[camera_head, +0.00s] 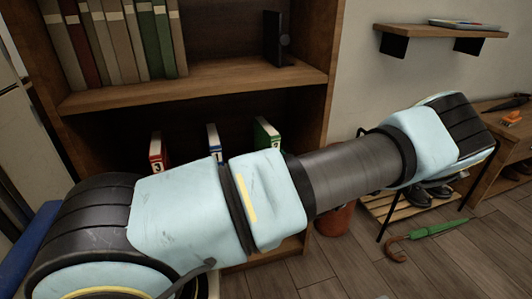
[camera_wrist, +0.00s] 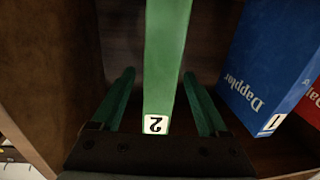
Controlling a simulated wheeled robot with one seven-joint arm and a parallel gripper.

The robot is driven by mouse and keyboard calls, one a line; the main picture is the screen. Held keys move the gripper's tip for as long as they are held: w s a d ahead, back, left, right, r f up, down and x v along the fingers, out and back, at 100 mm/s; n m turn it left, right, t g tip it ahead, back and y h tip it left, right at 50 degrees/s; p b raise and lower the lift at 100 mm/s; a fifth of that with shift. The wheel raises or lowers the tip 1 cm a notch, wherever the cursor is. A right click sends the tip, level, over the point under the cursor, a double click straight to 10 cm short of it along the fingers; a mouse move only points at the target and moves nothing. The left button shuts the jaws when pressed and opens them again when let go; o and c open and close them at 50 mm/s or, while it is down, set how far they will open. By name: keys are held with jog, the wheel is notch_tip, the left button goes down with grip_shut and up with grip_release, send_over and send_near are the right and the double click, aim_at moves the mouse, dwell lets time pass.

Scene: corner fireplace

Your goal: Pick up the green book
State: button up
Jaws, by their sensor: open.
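The green book (camera_wrist: 166,60) stands with its spine toward my gripper, a white label with a 2 at its near end in the wrist view. In the head view its top (camera_head: 266,134) shows above my arm on the lower shelf, its lower part hidden. My gripper (camera_wrist: 159,76) is open, with one green finger on each side of the book's spine. Gaps show between the fingers and the book. The head view does not show my gripper.
A blue book (camera_wrist: 268,68) stands to the right of my gripper in the wrist view, with a red book (camera_wrist: 311,103) beyond it. The wooden bookcase (camera_head: 205,82) holds several books (camera_head: 118,40) on the shelf above. A side wall (camera_wrist: 50,80) is at left in the wrist view.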

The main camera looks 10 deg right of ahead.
jog(key=x, duration=0.6)
jog(key=shift+r, duration=0.2)
jog(key=shift+s, duration=0.1)
grip_shut()
dwell(0.4)
